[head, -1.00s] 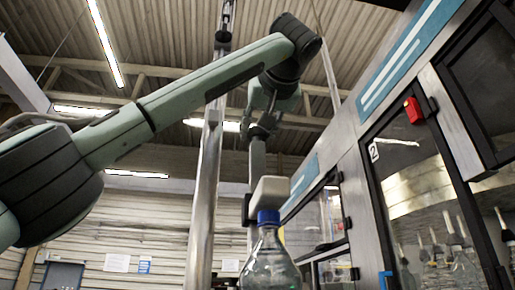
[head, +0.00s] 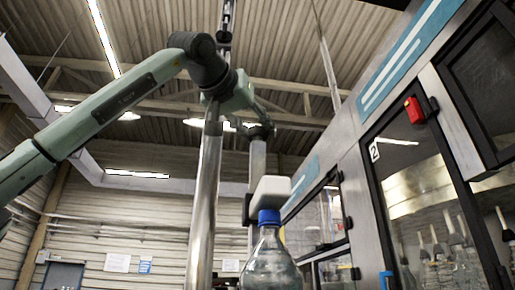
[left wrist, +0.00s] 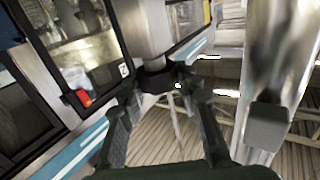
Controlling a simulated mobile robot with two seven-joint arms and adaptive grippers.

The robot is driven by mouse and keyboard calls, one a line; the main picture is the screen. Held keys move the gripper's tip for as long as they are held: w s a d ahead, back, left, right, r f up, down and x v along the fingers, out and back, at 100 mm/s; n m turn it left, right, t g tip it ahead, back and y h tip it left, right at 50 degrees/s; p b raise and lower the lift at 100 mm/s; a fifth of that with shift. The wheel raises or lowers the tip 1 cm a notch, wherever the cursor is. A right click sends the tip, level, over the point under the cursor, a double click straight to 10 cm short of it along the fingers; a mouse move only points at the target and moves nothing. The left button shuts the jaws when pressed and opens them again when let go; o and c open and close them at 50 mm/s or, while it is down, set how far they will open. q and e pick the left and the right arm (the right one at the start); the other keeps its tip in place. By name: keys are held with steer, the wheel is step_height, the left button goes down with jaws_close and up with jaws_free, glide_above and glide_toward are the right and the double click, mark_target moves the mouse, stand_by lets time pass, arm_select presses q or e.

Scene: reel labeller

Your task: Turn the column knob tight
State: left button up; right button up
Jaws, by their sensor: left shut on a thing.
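A slim silver column (head: 258,160) stands behind the thick silver post in the head view; it also shows in the left wrist view (left wrist: 140,28). The dark column knob (left wrist: 158,78) sits at the column's end in the left wrist view, between my fingertips. My left gripper (left wrist: 160,88) is shut on it, with one finger on each side. In the head view the left gripper (head: 257,130) is small and dark at the column, and its fingers are hard to make out. The knob's turn angle cannot be told. My right gripper is in neither view.
A thick silver post (head: 205,200) stands close beside my arm. A white block (head: 271,188) is over a clear bottle (head: 270,268) with a blue cap (head: 269,217). A glass-doored machine (head: 420,190) with a red latch (head: 413,110) fills the right side.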

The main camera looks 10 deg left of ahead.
arm_select(q)
steer(key=shift+m+h, duration=0.6)
steer(key=shift+h, duration=0.3)
steer(key=shift+g, duration=0.3)
steer(key=o, duration=1.2)
steer(key=shift+c, duration=0.2)
steer(key=v, duration=1.2)
steer(key=shift+a+f, duration=0.1)
